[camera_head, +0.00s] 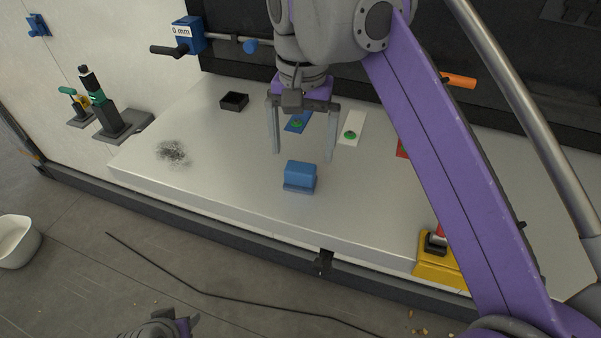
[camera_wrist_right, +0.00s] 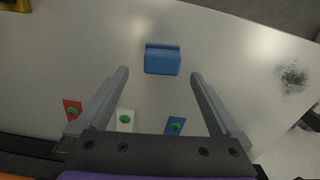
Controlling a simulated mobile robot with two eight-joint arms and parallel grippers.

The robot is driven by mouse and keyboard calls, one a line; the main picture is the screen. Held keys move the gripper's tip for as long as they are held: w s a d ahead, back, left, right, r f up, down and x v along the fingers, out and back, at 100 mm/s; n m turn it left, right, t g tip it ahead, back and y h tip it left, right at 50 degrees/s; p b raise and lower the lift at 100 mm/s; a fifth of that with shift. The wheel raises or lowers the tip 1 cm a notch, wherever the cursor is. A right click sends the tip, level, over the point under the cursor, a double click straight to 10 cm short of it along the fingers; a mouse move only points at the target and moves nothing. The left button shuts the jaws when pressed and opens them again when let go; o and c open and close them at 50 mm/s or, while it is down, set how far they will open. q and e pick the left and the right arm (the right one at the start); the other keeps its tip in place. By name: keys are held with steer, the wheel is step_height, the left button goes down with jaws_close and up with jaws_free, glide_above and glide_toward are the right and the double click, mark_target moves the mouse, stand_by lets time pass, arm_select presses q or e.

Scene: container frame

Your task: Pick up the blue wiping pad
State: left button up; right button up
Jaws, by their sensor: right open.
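The blue wiping pad (camera_head: 300,176) sits on the light grey worktop (camera_head: 240,200), near its front edge. It has a block-shaped top on a slightly wider base. My right gripper (camera_head: 302,156) is open and empty above and behind the pad, fingers pointing down. In the right wrist view, the pad (camera_wrist_right: 162,60) lies just beyond the fingertips (camera_wrist_right: 159,73), centred between them and apart from both. A grey and purple part of my left arm (camera_head: 165,326) shows at the bottom edge of the head view; its fingers cannot be made out.
A dark speckled patch (camera_head: 173,152) lies on the worktop at left, near a small black open box (camera_head: 234,101). Blue, white (camera_head: 352,128) and red plates with green buttons lie behind the gripper. A yellow-based device (camera_head: 440,262) stands front right. The worktop around the pad is clear.

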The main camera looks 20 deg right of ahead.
mark_target(301, 167)
steer(key=shift+s+f, duration=0.3)
steer(key=shift+f, duration=0.6)
steer(key=shift+w+f, duration=0.15)
steer(key=shift+f, duration=0.15)
steer(key=f, duration=0.3)
steer(key=shift+w+a+f+b, duration=0.1)
steer(key=shift+w+f+b, duration=0.2)
steer(key=shift+f, duration=0.1)
steer(key=shift+s+f, duration=0.1)
steer(key=shift+f, duration=0.35)
steer(key=c, duration=1.3)
arm_select(q)
steer(key=shift+w+r+p, duration=0.15)
steer(key=shift+r+p, duration=0.4)
steer(key=shift+p, duration=0.25)
arm_select(e)
step_height(301, 167, up, 10)
steer(key=shift+r, duration=0.1)
